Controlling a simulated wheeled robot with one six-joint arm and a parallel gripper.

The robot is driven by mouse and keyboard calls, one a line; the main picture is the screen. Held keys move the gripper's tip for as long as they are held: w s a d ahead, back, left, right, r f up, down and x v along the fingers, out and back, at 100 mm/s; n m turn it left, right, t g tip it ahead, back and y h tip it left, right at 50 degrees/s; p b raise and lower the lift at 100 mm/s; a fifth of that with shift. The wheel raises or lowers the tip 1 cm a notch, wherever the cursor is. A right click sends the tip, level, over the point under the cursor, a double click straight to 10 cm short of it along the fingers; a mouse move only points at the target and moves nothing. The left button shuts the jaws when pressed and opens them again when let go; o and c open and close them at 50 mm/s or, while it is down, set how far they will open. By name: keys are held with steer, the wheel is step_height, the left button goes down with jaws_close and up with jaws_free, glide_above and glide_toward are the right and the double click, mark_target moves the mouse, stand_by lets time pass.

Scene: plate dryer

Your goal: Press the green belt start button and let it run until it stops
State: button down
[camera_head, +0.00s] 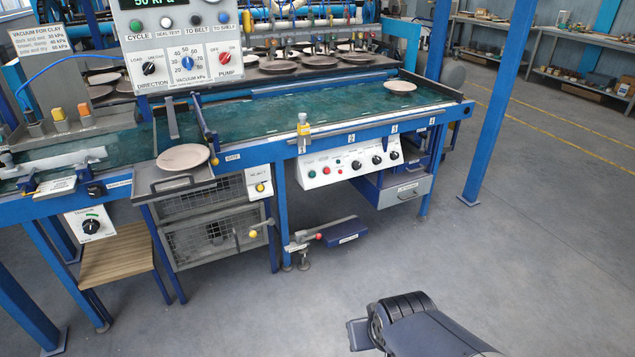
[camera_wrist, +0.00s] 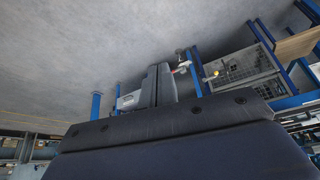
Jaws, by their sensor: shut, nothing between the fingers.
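A white control panel (camera_head: 350,163) is on the front of the blue belt frame, with small green and red buttons at its left and black knobs at its right. A small green button (camera_head: 312,174) appears at its left end; its label is too small to read. The green belt (camera_head: 270,118) runs behind it, with a plate (camera_head: 399,86) near its right end. My gripper (camera_wrist: 158,68) is shut and empty in the wrist view. It is over open floor, well apart from the panel. In the head view, my arm shows at the bottom right.
An upper panel (camera_head: 180,45) holds a green cycle button (camera_head: 136,25) and other controls. A plate (camera_head: 183,157) sits at the belt's near side above a wire cage (camera_head: 210,225). A blue pedal (camera_head: 340,232) is low in front. A blue post (camera_head: 497,100) stands right. Floor is clear between.

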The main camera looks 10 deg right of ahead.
steer(key=w+a+f+n+t+y+b, duration=0.2)
steer(key=w+a+f+t+b, duration=0.3)
steer(key=w+f+b, duration=0.3)
steer(key=w+a+f+n+t+y+b, duration=0.2)
steer(key=w+a+f+t+y+b, duration=0.2)
steer(key=b, duration=1.3)
steer(key=w+a+f+t, duration=0.1)
steer(key=w+f+t, duration=0.2)
steer(key=w+f, duration=0.2)
steer(key=shift+w+a+f, duration=0.3)
steer(key=shift+f, duration=0.55)
